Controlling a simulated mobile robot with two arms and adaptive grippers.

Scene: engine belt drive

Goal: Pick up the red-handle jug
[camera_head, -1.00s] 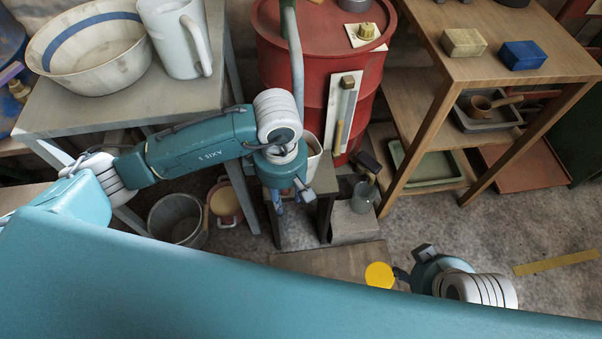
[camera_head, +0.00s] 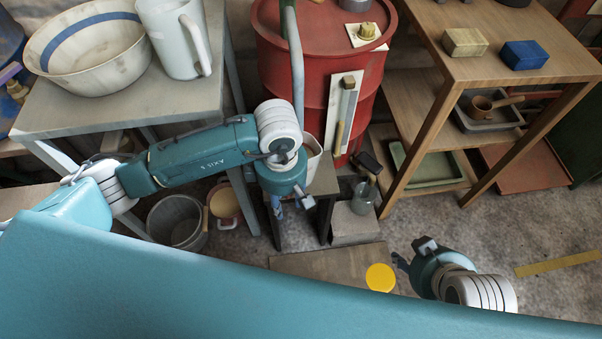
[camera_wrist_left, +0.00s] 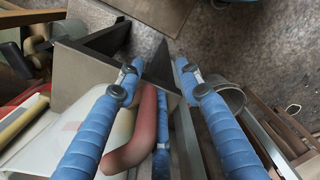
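The red-handle jug (camera_wrist_left: 113,135) shows in the left wrist view as a pale body with a thick, curved red handle (camera_wrist_left: 137,137). In the head view only part of its pale body (camera_head: 313,155) shows behind my left wrist. My left gripper (camera_wrist_left: 157,68) has its two blue fingers apart, and the handle appears between them in the picture. I cannot tell whether either finger touches it. In the head view the left gripper (camera_head: 288,203) points down, partly hidden by its wrist. My right gripper (camera_head: 402,262) is low at the right, its opening unclear.
A red drum (camera_head: 315,75) stands behind the jug. A grey table (camera_head: 130,107) at left holds a bowl (camera_head: 92,55) and a white pitcher (camera_head: 172,40). A wooden shelf table (camera_head: 485,65) stands at right. A bucket (camera_head: 177,222) is on the floor.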

